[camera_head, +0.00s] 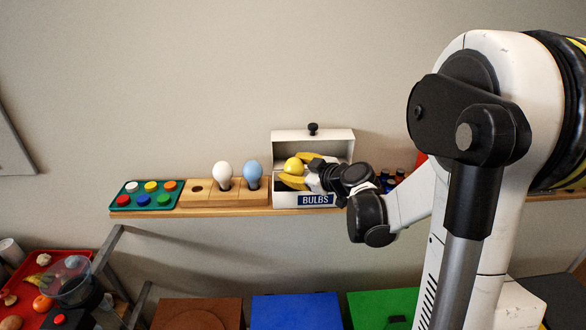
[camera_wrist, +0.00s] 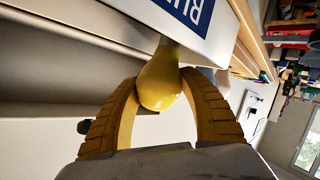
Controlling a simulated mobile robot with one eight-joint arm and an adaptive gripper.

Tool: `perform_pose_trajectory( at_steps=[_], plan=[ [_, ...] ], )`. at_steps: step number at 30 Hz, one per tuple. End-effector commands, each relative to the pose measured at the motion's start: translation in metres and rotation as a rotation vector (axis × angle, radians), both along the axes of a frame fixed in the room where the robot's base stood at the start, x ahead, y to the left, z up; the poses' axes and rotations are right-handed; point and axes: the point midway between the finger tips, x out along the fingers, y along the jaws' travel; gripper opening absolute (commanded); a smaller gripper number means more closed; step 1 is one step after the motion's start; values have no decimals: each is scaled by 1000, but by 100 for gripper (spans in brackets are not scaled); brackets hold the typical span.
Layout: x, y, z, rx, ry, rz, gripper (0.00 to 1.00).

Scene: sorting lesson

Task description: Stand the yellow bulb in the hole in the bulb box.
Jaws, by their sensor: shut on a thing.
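The yellow bulb (camera_head: 293,165) is at the white bulb box (camera_head: 283,199), which has its lid up and a blue BULBS label on its front. My gripper (camera_head: 291,171) is shut on the bulb, with one yellow finger on either side of its round end. In the wrist view the yellow bulb (camera_wrist: 160,82) sits between the fingers of my gripper (camera_wrist: 160,78), its narrow end pointing away from the palm, towards the box. The hole in the box is hidden, and I cannot tell whether the bulb's base is in it.
On the same shelf (camera_head: 240,211), left of the box, a wooden block (camera_head: 210,199) holds a white bulb (camera_head: 222,174) and a blue bulb (camera_head: 253,173), with an empty hole at left. A green tray (camera_head: 138,204) of coloured discs is further left. The raised lid (camera_head: 310,135) stands behind my gripper.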

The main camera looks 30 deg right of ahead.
Motion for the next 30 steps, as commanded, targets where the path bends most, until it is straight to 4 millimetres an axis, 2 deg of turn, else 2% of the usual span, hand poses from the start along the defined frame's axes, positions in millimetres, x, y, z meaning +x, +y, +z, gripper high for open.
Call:
perform_pose_trajectory(
  at_steps=[30],
  plan=[
    [0, 0, -13, 0, 0, 0, 32]
  ],
)
